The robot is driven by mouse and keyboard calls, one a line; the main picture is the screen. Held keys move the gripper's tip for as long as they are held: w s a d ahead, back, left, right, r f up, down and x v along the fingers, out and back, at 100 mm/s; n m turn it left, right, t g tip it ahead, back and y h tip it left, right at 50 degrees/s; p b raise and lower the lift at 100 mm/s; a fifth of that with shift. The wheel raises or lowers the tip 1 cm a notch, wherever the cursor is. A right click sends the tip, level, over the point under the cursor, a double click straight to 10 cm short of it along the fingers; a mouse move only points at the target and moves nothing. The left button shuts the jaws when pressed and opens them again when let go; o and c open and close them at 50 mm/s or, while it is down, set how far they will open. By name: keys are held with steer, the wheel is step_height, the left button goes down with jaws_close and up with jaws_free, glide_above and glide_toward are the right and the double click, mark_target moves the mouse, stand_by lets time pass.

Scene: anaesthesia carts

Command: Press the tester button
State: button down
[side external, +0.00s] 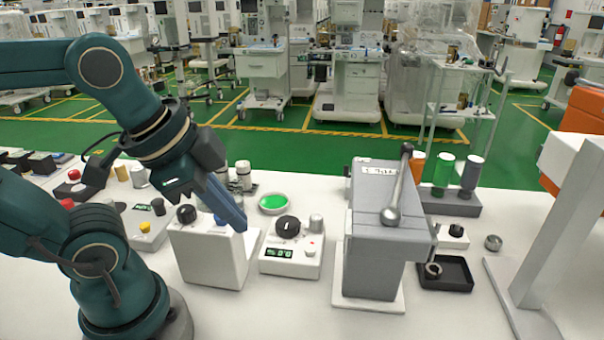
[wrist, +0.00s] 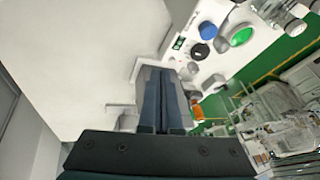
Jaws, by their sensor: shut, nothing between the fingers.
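My gripper (side external: 241,226) is shut and empty, tilted down to the right. It overlaps the taller white box (side external: 205,262) in this view; I cannot tell whether it touches it. In the wrist view the closed fingers (wrist: 162,72) point toward a white panel; a display (wrist: 178,43) and black knob (wrist: 200,51) show beyond. The red button is not clear there.
A green disc (side external: 272,203) lies behind the low box. A black tray (side external: 446,274) and white post (side external: 545,255) are farther right. White table is bare in front of the low box.

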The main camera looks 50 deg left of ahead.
step_height(320, 180, up, 4)
steer(key=w+m+g, duration=0.1)
steer(key=w+m, duration=0.1)
steer(key=m, duration=0.6)
steer(key=m+g, duration=0.4)
steer(key=m, duration=0.9)
glide_above(311, 248)
steer(key=shift+a+f, duration=0.1)
steer(key=shift+f, duration=0.65)
step_height(311, 248, down, 14)
